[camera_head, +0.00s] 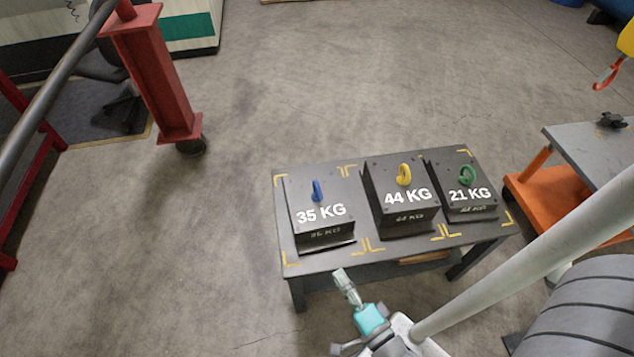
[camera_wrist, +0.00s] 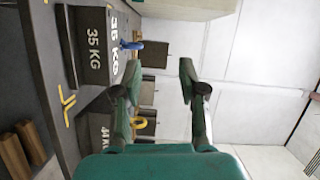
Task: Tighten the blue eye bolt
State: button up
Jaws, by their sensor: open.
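The blue eye bolt (camera_head: 317,190) stands on top of the dark 35 KG mould base (camera_head: 321,215), at the left of the table. It also shows in the wrist view (camera_wrist: 132,45), left of the fingers and beyond them. My gripper (camera_head: 343,283) is in front of the table's near edge, below and apart from the 35 KG base. In the wrist view my gripper (camera_wrist: 163,78) has its two fingers spread with nothing between them. How far the bolt is screwed in cannot be told.
The 44 KG base (camera_head: 400,212) with a yellow eye bolt (camera_head: 404,174) and the 21 KG base (camera_head: 470,202) with a green one (camera_head: 468,174) share the dark table (camera_head: 292,257). A red hook (camera_head: 606,77) hangs at right. A red post (camera_head: 160,85) stands left. Floor left of the table is clear.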

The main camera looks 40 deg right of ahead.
jog(key=w+d+f+m+h, duration=0.3)
jog(key=w+d+f+m, duration=0.15)
jog(key=w+m, duration=0.55)
jog(key=m+g+h, duration=0.2)
jog(key=m+h, duration=0.2)
jog(key=m, duration=1.1)
send_near(315, 183)
jog(key=shift+w+d+f+m, duration=0.4)
jog(key=x, duration=0.9)
jog(key=shift+w+d+f, duration=0.25)
jog(key=shift+w+f, duration=0.05)
grip_shut()
